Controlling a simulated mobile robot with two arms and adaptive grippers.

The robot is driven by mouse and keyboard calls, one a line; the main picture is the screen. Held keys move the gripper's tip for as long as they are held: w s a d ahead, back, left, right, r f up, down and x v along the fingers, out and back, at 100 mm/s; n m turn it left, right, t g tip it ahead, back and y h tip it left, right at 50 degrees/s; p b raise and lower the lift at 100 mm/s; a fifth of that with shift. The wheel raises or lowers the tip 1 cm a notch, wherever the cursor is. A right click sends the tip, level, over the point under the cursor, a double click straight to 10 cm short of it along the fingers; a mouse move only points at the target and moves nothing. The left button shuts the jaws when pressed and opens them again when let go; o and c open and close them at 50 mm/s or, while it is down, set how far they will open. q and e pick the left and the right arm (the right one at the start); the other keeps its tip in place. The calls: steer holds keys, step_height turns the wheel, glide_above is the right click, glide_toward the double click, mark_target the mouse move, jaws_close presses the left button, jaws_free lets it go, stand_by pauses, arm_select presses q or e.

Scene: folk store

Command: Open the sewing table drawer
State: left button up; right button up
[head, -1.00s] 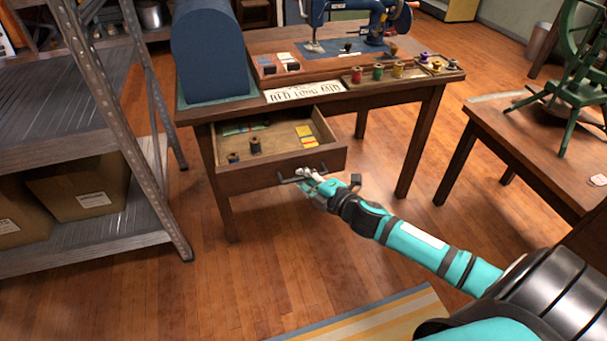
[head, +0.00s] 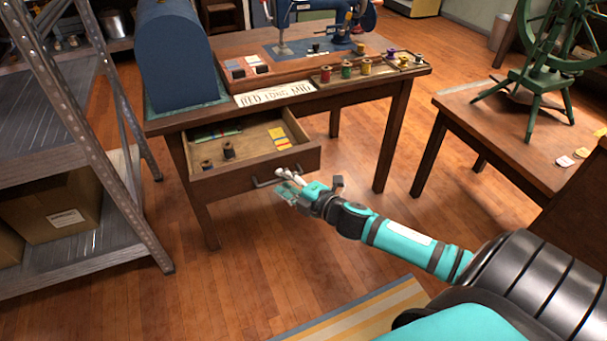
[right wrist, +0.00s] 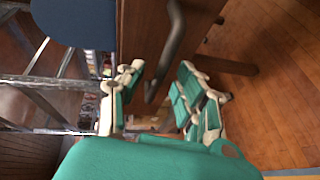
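The wooden sewing table (head: 222,108) stands at the middle back. Its drawer (head: 222,187) is pulled out well beyond the table's front edge, with spools and colored packets inside. A dark bar handle (head: 262,183) is on the drawer front; it also shows in the right wrist view (right wrist: 174,45). My right gripper (head: 287,184) is at the right part of the handle. In the right wrist view my right gripper (right wrist: 158,84) has its fingers spread, with the handle's end between them and no visible grip. My left gripper is out of view.
A metal shelf (head: 110,130) with cardboard boxes stands close at left. A second table (head: 470,110) with a green spinning wheel (head: 545,60) is at right. A blue rounded case (head: 172,55) and sewing machine top the table. Floor before the drawer is clear.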

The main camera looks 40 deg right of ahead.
steer(key=v, duration=1)
steer(key=shift+r, duration=0.1)
